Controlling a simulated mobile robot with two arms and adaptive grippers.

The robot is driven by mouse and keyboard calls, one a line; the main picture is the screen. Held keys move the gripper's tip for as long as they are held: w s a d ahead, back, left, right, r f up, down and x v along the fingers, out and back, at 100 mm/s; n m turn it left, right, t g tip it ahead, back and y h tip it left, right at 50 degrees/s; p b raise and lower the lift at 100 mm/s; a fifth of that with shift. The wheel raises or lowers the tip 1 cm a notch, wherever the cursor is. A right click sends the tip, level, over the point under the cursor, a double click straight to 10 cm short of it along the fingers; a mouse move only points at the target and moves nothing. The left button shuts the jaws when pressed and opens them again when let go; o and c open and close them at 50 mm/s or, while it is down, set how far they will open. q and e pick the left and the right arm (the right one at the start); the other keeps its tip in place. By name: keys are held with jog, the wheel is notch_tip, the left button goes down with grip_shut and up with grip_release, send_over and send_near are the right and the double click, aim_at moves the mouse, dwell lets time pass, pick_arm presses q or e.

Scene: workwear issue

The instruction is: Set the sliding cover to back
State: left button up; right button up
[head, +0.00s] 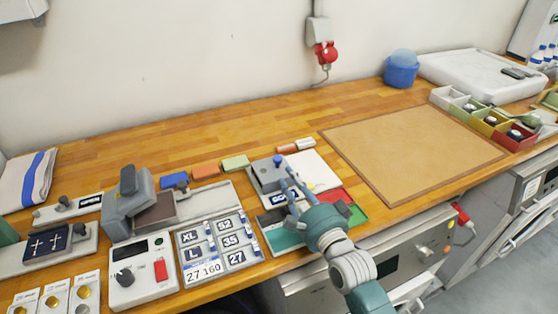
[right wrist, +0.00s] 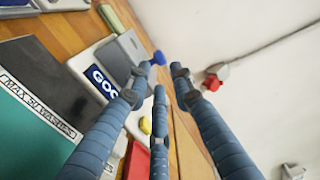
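The sliding cover is a grey plate (head: 267,174) with a blue knob (head: 278,160). It sits over the left part of a white panel (head: 312,166) near the middle of the worktop. In the right wrist view the cover (right wrist: 116,62) lies beside a blue label starting "GOO", with its blue knob (right wrist: 158,58) at the upper right end. My right gripper (head: 288,182) hangs over the panel, close to the cover and knob. Its fingers (right wrist: 160,85) are spread with nothing between them. Contact with the knob cannot be told. My left gripper is out of view.
A teal pad (head: 287,241) and a red and green pad lie by the right hand. A size-label board (head: 213,242) and a press (head: 128,205) stand to the left. A cork-coloured board (head: 415,150) lies clear to the right. The wall is behind.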

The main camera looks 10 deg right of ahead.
aim_at(281, 170)
jog(key=w, duration=0.2)
jog(key=w+a, duration=0.1)
jog(key=w, duration=0.2)
jog(key=shift+w+p, duration=0.2)
jog(key=shift+p, duration=0.1)
jog(key=shift+w+a+f, duration=0.1)
jog(key=shift+w+a, duration=0.05)
jog(key=shift+w, duration=0.45)
jog(key=shift+w+a, duration=0.1)
jog(key=shift+w, duration=0.45)
jog(key=shift+c, duration=0.7)
jog(key=c, duration=0.4)
grip_shut()
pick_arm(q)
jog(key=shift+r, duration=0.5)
pick_arm(e)
jog(key=shift+d, duration=0.1)
